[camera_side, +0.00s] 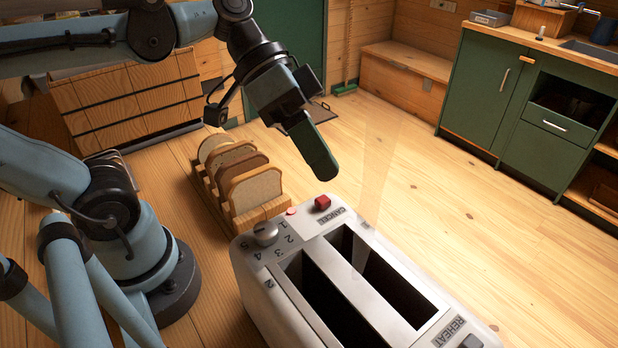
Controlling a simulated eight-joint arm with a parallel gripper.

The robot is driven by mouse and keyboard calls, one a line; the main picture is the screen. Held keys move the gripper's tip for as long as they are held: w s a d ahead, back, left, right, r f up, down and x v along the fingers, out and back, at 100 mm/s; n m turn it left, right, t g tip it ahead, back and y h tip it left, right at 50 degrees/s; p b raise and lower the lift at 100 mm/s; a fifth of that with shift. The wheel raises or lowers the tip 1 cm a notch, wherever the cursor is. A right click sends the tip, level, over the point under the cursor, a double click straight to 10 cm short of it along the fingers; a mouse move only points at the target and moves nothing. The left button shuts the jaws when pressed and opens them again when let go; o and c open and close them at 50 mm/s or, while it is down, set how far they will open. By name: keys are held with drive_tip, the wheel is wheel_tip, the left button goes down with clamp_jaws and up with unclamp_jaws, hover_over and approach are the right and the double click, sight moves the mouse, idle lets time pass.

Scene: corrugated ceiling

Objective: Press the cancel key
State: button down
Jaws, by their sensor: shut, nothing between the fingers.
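A white two-slot toaster (345,318) stands at the lower middle, its slots empty as far as I can see. The cancel key (322,202) is a small red block on its top at the far end, beside the printed word CANCEL. My gripper (322,172) is shut and empty, pointing down just above the red key in the picture. A small gap shows between the dark fingertips and the key, so they look apart. The exact height above the key is hard to tell from this one view.
A grey knob (265,234) with numbers and a small pink light sit left of the cancel key. A REHEAT key (470,342) is at the near right end. A wooden rack (272,212) with several bread slices stands behind the toaster. Open floor lies to the right.

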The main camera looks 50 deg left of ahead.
sight(343, 217)
drive_tip(key=shift+f, duration=0.85)
drive_tip(key=shift+f, duration=0.15)
idle(1.4)
drive_tip(key=shift+f, duration=0.25)
drive_tip(key=shift+f, duration=0.45)
idle(0.7)
idle(0.4)
drive_tip(key=shift+r, duration=0.9)
wheel_tip(343, 217, up, 5)
idle(0.3)
